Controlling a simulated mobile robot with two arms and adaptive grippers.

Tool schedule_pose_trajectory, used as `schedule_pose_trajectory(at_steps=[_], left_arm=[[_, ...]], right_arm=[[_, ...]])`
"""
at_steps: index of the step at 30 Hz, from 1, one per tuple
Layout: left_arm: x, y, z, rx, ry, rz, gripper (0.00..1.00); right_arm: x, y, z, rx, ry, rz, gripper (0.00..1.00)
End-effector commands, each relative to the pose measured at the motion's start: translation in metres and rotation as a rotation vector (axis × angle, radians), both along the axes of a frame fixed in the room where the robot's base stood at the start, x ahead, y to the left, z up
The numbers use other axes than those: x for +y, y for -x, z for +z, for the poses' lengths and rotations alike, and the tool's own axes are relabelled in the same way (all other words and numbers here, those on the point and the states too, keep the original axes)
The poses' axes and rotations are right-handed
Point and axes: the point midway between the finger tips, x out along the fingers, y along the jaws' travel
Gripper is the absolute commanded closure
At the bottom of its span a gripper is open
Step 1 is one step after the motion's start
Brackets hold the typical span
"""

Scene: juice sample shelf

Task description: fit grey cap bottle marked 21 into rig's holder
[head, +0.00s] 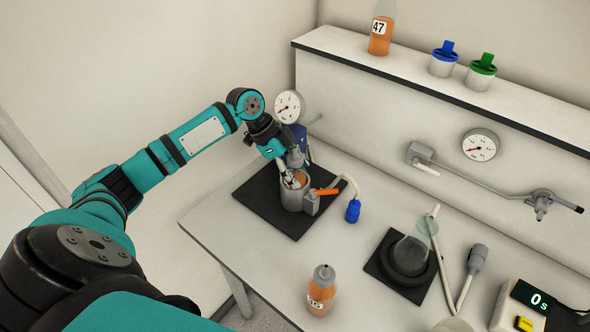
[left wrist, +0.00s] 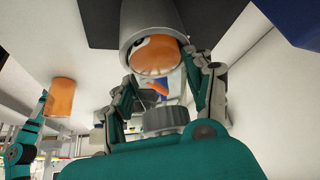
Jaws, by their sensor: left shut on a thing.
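My left gripper (head: 286,178) is shut on a bottle (head: 297,179) with orange liquid, at the rig on the black mat. In the left wrist view the grey cap (left wrist: 166,119) is between the gripper's fingers and my camera. The bottle's orange lower part (left wrist: 156,56) is inside the mouth of the rig's grey metal holder (head: 292,201), which also shows in the left wrist view (left wrist: 150,17). Only a sliver of its label shows, so its number cannot be read. How deep it sits is hidden. My right gripper is not in the head view.
Another orange bottle with a grey cap (head: 322,291) stands at the table's front, its label unclear. An orange lever (head: 327,191) and blue-ended hose (head: 352,211) are beside the holder. A dark round base (head: 405,262) stands to the right. Bottle 47 (head: 380,35) is on the shelf.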

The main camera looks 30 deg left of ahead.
Motion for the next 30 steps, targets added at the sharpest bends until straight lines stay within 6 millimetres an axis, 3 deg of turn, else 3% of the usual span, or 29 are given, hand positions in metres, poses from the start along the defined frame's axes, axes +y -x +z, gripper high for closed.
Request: schedule_pose_trajectory(at_steps=[30], left_arm=[[-0.0001, 0.0029, -0.0092, 0.014, -0.001, 0.000, 0.89]], right_arm=[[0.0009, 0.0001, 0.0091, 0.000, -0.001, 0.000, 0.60]])
